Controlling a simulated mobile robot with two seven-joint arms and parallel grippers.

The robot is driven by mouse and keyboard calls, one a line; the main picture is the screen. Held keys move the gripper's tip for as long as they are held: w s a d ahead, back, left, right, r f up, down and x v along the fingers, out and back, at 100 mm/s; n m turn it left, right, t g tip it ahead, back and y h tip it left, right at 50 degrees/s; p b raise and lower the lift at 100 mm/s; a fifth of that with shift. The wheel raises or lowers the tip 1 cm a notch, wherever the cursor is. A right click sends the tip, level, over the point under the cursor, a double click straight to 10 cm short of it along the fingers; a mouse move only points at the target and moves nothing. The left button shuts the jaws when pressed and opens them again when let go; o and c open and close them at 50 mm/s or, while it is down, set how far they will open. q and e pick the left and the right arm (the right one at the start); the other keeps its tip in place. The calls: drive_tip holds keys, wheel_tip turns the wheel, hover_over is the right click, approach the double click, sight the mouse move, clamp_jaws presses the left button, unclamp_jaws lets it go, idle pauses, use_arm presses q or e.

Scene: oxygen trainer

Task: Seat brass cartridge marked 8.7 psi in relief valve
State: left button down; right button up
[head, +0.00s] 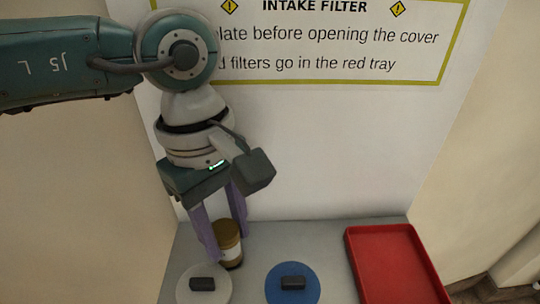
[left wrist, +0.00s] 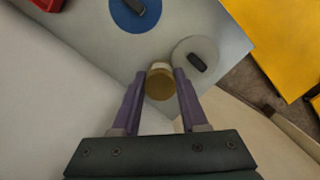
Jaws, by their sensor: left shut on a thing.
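A brass-coloured cylinder (head: 228,236) with a pale label band is between the purple fingers of my left gripper (head: 226,247). The gripper points down and is shut on it above the grey counter. In the left wrist view the round brass end of the cylinder (left wrist: 159,86) shows between the fingertips of the left gripper (left wrist: 158,77). The label is too small to read, so I cannot tell whether it says 8.7 psi. No relief valve can be made out in either view. My right gripper is not in view.
A pale grey disc (head: 183,292) and a blue disc (head: 273,287), each with a dark handle, lie on the grey counter (head: 335,262). A red tray (head: 395,268) is at the right. A wall sign (head: 330,50) reads "INTAKE FILTER". A yellow surface (left wrist: 280,40) shows in the left wrist view.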

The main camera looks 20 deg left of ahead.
use_arm(q)
drive_tip(key=shift+w+f, duration=0.1)
drive_tip(key=shift+f, duration=0.15)
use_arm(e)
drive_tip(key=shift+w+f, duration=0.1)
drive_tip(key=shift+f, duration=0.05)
use_arm(q)
drive_tip(key=shift+f, duration=0.1)
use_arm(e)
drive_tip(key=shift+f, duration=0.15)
use_arm(q)
drive_tip(key=shift+f, duration=0.1)
drive_tip(key=shift+c, duration=2.2)
unclamp_jaws()
